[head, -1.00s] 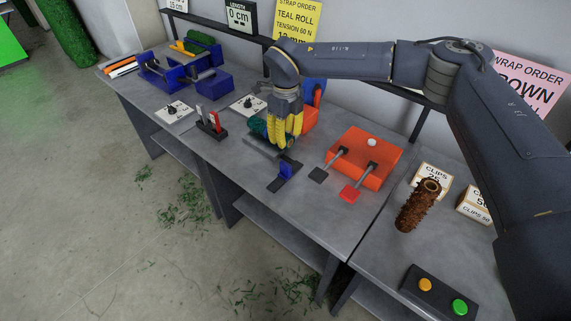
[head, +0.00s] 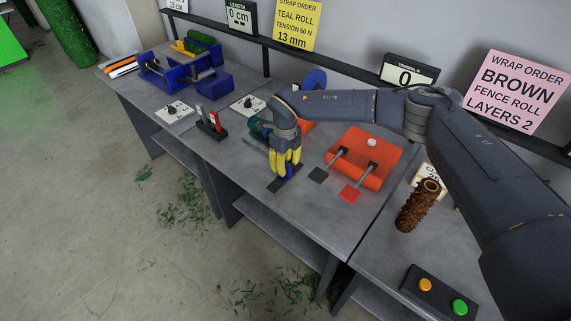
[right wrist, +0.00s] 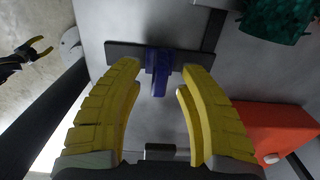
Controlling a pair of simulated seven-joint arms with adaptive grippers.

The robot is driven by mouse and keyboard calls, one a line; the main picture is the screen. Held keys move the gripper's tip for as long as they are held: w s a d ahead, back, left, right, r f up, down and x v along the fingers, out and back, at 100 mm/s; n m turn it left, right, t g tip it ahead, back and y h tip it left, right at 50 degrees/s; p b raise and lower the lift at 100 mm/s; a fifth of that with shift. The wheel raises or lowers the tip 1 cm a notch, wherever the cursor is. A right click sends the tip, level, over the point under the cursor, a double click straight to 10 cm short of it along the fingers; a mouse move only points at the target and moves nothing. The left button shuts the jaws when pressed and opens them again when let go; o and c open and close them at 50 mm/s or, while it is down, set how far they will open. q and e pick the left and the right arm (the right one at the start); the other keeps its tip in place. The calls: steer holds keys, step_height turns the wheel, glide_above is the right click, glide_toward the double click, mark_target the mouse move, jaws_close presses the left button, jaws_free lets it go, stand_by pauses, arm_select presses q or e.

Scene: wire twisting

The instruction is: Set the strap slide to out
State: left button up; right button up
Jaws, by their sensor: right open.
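The strap slide is a blue block (right wrist: 159,72) on a short dark rail (right wrist: 122,52); in the head view the rail (head: 276,185) lies on the bench near its front edge. My right gripper (head: 285,172) points down over the slide and hides most of the block. In the right wrist view my right gripper (right wrist: 159,80) is open, with its yellow fingers on either side of the blue block and gaps showing. My left gripper (right wrist: 40,47) shows small at the upper left of that view, its yellow fingers apart; it is out of the head view.
An orange-red machine (head: 365,157) with two levers stands right of the slide. A teal roll (right wrist: 277,18) is close by the slide. A red and black switch (head: 211,122) stands to the left. A brown roll (head: 418,205) stands upright on the right bench. A yellow sign (head: 298,22) reads TEAL ROLL, 13 mm.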

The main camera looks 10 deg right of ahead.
steer(key=shift+c, duration=0.2)
jaws_close()
stand_by(0.4)
